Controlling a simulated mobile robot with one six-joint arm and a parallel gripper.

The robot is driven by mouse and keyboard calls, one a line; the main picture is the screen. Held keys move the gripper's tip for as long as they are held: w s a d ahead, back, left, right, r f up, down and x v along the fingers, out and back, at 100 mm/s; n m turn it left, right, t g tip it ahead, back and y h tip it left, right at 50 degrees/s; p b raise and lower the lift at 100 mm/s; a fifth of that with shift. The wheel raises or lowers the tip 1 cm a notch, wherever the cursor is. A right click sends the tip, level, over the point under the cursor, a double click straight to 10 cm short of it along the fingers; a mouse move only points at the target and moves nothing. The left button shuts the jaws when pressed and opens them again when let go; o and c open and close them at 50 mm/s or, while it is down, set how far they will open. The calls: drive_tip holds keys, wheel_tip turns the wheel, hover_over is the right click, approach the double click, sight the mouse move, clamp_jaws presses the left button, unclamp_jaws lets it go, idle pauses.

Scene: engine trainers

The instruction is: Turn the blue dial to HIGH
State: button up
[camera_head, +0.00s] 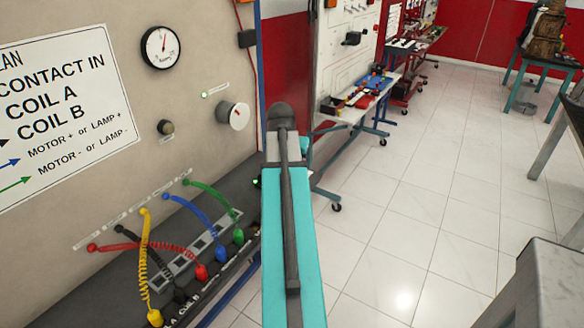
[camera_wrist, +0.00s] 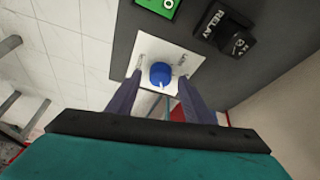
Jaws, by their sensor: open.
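The blue dial (camera_wrist: 160,73) sits on a white plate (camera_wrist: 147,46) on a dark panel in the wrist view. A small pale mark shows near the lower edge of the dial. Small labels stand at the upper left and upper right of the plate, too small to read surely. My gripper (camera_wrist: 157,88) is open, with one dark finger to each side of the dial in the picture. I cannot tell whether the fingers touch it. The head view does not show the blue dial; my teal arm fills its middle.
A black relay block (camera_wrist: 229,35) and a green device (camera_wrist: 160,5) sit beside the white plate. Tiled floor (camera_head: 420,200) is open to the right.

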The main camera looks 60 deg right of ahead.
drive_tip(key=b+v, duration=0.1)
drive_tip(key=v, duration=1.2)
drive_tip(key=shift+r, duration=0.15)
idle(0.7)
